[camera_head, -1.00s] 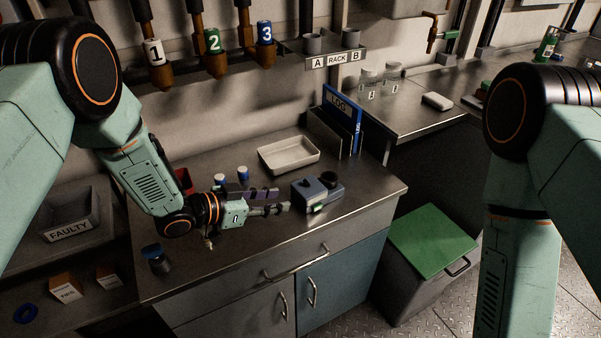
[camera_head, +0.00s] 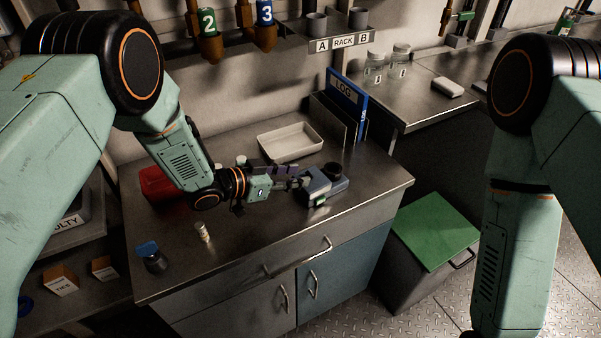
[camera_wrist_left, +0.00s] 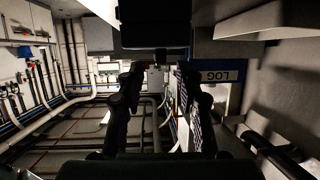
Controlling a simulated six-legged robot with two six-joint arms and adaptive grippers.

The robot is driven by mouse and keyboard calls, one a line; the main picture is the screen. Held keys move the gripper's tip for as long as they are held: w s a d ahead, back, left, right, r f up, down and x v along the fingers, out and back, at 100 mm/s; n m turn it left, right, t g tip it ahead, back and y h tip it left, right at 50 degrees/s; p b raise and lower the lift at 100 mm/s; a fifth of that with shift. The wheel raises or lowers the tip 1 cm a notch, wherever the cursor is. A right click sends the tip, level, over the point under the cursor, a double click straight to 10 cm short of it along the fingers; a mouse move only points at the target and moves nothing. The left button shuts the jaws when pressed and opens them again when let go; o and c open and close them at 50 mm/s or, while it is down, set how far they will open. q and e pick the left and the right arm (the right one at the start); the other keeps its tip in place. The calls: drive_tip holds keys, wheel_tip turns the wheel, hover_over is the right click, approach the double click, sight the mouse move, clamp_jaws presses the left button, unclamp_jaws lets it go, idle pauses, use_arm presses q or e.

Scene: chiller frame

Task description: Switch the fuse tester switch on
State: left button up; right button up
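The fuse tester appears to be the small blue-grey box (camera_head: 326,186) on the metal counter, with a dark round part on top and a green patch on its front. Its switch is too small to make out. My left gripper (camera_head: 301,182) is at the box's left side, pointing right; I cannot tell whether it touches. In the left wrist view its two dark fingers (camera_wrist_left: 160,95) stand apart with nothing clearly held between them. My right arm comes down at the right, and its gripper is out of view.
A white tray (camera_head: 290,142) and a blue LOG binder (camera_head: 347,100) in a holder stand behind the box. A red container (camera_head: 160,184), a small vial (camera_head: 203,232) and a blue-capped jar (camera_head: 153,258) are at the left. The counter's front is clear. A green-lidded bin (camera_head: 433,230) stands right.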

sight(306, 174)
use_arm(q)
drive_tip(key=shift+x, duration=1.55)
drive_tip(key=shift+s+a+r, duration=0.1)
drive_tip(key=shift+s+a, duration=0.05)
drive_tip(key=shift+a, duration=0.1)
drive_tip(key=shift+c, duration=0.5)
drive_tip(key=shift+d, duration=0.15)
drive_tip(key=c, duration=0.4)
drive_tip(key=shift+c, duration=1)
clamp_jaws()
